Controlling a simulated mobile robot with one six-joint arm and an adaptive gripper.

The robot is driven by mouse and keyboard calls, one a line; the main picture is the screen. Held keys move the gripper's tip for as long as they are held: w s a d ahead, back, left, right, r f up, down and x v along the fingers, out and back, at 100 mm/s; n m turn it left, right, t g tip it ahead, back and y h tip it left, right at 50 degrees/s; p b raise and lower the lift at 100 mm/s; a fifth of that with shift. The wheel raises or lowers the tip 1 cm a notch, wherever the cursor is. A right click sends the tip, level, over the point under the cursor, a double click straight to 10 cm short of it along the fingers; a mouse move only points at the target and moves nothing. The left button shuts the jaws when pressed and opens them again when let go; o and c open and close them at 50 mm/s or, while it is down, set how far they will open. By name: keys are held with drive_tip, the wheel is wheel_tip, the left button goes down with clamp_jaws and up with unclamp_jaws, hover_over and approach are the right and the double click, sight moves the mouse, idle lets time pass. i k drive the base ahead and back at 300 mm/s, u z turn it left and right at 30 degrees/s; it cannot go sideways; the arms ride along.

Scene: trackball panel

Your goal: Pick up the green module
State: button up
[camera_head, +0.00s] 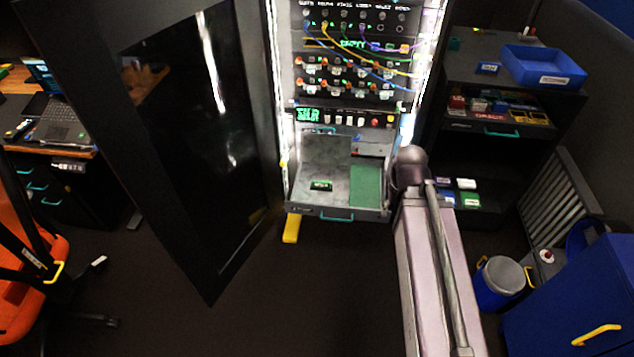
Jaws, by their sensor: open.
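A small green module (320,185) with a dark label lies on the grey pull-out shelf (320,160) low in the open rack. A flat green mat or panel (367,186) covers the right part of that shelf. On the side cabinet's lower level, small boxes include a green and white one (469,200). My arm reaches up from the bottom, and its rounded joint is just right of the shelf. My gripper cannot be seen in this view, so its place relative to the green module is hidden.
The rack's dark door (180,130) stands open on the left. Cables cross the rack's upper panels (355,60). A side cabinet (500,65) holds a blue bin (543,66). A blue bucket (497,284) and blue cabinet (575,310) stand lower right. The floor before the rack is clear.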

sight(316, 184)
drive_tip(key=i, duration=0.85)
drive_tip(key=z, duration=0.05)
